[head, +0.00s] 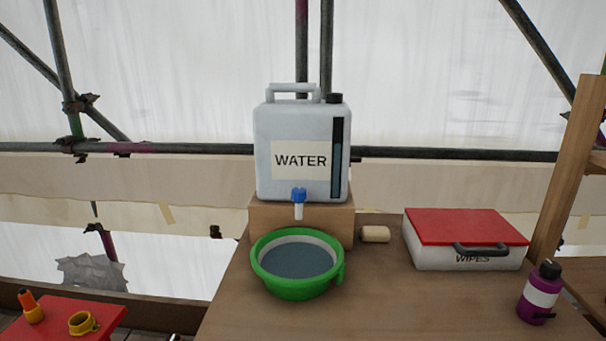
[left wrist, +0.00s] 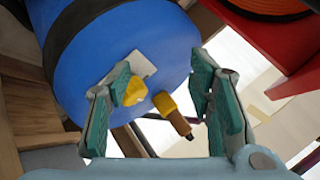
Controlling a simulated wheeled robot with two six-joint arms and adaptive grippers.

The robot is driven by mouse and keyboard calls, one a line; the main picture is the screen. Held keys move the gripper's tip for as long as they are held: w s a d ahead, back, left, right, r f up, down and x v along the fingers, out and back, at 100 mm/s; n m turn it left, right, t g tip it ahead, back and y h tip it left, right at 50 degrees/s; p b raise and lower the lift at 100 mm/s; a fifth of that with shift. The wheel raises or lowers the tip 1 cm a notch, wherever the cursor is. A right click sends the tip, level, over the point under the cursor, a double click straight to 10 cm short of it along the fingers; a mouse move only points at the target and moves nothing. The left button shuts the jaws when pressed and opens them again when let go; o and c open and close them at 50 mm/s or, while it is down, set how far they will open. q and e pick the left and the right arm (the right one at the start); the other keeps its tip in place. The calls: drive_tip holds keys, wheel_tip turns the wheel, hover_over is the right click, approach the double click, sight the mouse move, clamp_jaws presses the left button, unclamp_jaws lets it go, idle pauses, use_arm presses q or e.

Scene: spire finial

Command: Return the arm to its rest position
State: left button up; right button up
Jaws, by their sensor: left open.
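My left gripper (left wrist: 160,68) is open in the left wrist view, its two teal-padded fingers apart. Nothing is held between them. Beyond the fingers is the round end of a large blue drum-like body (left wrist: 150,45) with a dark band. A yellow knob (left wrist: 134,92) and a yellow fitting with a dark tip (left wrist: 172,112) show between the fingers; how far they are from the fingers is hard to tell. Neither gripper shows in the head view, and my right gripper is in no view.
The wooden bench (head: 380,300) holds a water canister (head: 265,130) on a wooden block, a green basin (head: 265,278) of water, soap (head: 375,234), a wipes box (head: 430,258) and a purple bottle (head: 538,295). A red surface (head: 50,330) is at lower left. Scaffold poles stand behind.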

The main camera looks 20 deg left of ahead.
use_arm(q)
drive_tip(key=s+d+f+n+g+h, duration=0.1)
drive_tip(key=s+d+f+g, duration=0.1)
drive_tip(key=s+d+f, duration=0.5)
drive_tip(key=s+d+f+n+g+h, duration=0.15)
drive_tip(key=s+d+f, duration=0.25)
drive_tip(key=s+d, duration=0.6)
drive_tip(key=s+d+f+g+h, duration=0.2)
drive_tip(key=s+d+f+g, duration=0.1)
drive_tip(key=s+d+f, duration=0.4)
drive_tip(key=s+d+r+p, duration=0.1)
drive_tip(key=s+d+r, duration=0.1)
drive_tip(key=s+d, duration=0.3)
wheel_tip(320, 180, up, 13)
drive_tip(key=p, duration=1.3)
drive_tip(key=shift+w+d+p, duration=0.2)
drive_tip(key=shift+d+p, duration=0.15)
drive_tip(key=shift+p, duration=0.05)
drive_tip(key=shift+r+n, duration=0.1)
drive_tip(key=shift+n, duration=0.15)
